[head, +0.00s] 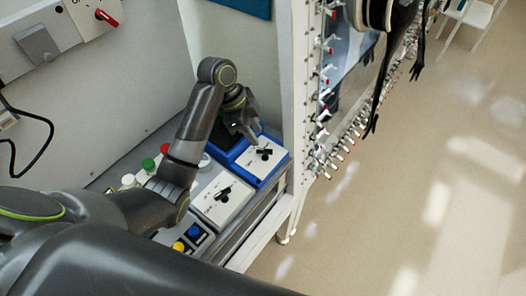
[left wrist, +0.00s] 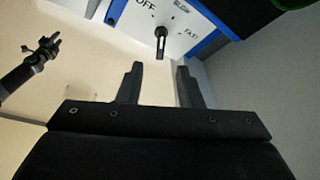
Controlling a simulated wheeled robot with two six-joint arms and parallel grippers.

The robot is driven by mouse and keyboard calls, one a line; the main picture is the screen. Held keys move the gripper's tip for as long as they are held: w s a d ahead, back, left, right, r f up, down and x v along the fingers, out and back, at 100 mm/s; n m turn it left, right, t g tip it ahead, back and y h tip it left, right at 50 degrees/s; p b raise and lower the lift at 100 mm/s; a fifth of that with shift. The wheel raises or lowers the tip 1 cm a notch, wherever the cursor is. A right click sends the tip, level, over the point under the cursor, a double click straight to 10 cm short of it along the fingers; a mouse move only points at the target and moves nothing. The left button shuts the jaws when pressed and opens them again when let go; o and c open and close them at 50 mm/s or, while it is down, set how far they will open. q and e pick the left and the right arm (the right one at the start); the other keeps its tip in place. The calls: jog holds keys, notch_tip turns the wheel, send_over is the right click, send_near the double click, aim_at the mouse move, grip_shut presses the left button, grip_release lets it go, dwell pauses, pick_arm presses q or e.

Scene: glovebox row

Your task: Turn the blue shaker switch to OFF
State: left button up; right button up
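The blue shaker (head: 270,178) stands at the right end of the bench in the head view, with a white panel on its top. A black switch knob (head: 265,154) sits on that panel. In the left wrist view the knob (left wrist: 161,42) stands out from the panel among the marks OFF, SLOW and FAST; I cannot tell surely which mark it points to. My left gripper (left wrist: 160,67) is open and empty, its two fingers apart on either side of the knob's line, short of it. In the head view it hangs just above the shaker.
A white box with a similar black switch (head: 223,193) stands beside the shaker. Green and red buttons (head: 148,164) and yellow and blue buttons (head: 179,246) are nearby. A white frame post (head: 296,100) rises behind. Black gloves (head: 376,105) hang at the right; floor there is open.

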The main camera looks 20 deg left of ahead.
aim_at(265, 149)
pick_arm(q)
jog(key=x, duration=0.6)
jog(key=shift+d+f, duration=0.15)
jog(key=shift+f, duration=0.2)
